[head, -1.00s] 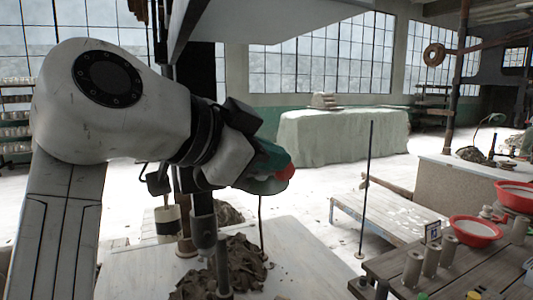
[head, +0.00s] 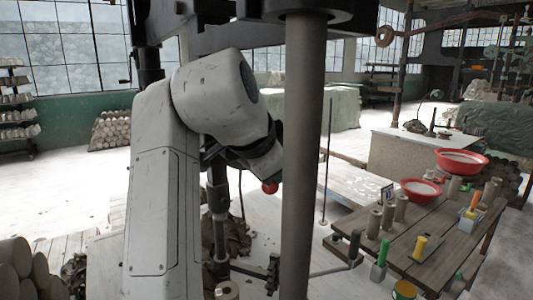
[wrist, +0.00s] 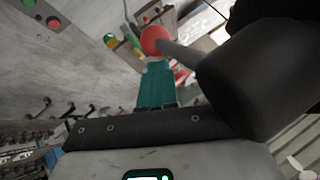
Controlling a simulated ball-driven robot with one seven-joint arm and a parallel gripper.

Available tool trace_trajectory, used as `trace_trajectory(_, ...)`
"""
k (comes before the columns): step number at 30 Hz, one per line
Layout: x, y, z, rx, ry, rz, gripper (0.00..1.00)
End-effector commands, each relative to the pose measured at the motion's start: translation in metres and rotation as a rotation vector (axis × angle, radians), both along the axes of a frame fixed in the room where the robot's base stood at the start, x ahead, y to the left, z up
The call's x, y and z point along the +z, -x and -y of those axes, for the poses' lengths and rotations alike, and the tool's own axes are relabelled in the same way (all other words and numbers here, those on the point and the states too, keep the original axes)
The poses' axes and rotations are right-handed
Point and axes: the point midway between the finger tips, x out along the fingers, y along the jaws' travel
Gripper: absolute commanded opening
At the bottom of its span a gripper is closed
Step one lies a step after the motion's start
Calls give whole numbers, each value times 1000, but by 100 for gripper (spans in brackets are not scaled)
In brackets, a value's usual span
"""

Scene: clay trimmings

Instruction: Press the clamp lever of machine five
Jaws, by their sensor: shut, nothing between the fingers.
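A red ball knob (wrist: 155,40) sits on the end of a grey rod in the wrist view. The rod runs right to a thick dark cylindrical part (wrist: 250,75). My gripper (wrist: 155,66) has teal fingers, shut and empty, with tips just short of the knob in the picture; I cannot tell whether they touch it. In the head view a red ball (head: 270,187) shows just below my wrist, left of a thick grey column. My fingers are hidden there. I see no readable machine number.
The grey column (head: 305,150) stands close in front of my arm. A wooden table (head: 408,238) with clay cylinders, tools and a red bowl (head: 421,190) is at the right. A button panel (wrist: 40,14) shows in the wrist view. Clay trimmings (head: 236,235) lie behind the arm.

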Motion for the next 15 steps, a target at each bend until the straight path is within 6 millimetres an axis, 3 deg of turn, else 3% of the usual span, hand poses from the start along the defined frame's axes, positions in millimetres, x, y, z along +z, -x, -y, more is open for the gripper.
trace_trajectory(15, -22, 12, -14, 1, -312, -210, 0)
